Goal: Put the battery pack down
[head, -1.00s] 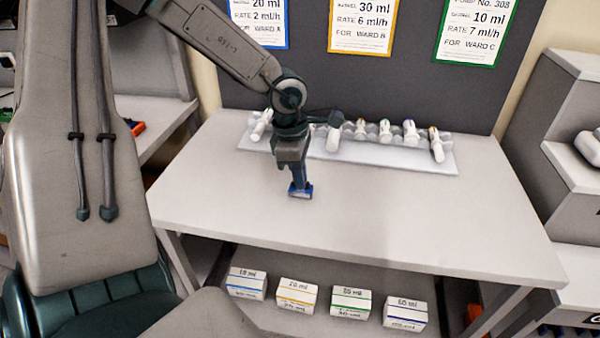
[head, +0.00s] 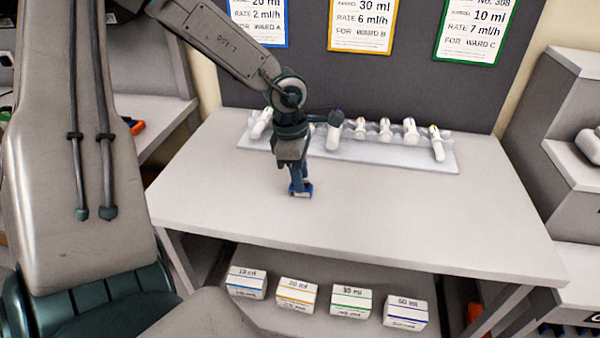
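The small blue battery pack (head: 301,192) sits on the light grey table (head: 400,215), left of its middle, and appears to rest on the surface. My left gripper (head: 299,183) points straight down over it, with its fingertips at the pack. The fingers look spread, with a small gap between them, so the gripper appears open around the pack. The fingers hide part of the pack. My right gripper is not in view.
A clear rack (head: 400,157) with several white syringe-like parts stands at the table's back, partly behind my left arm. Several labelled boxes (head: 351,302) sit on the lower shelf. Three framed cards (head: 362,25) hang behind. The table's front and right are clear.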

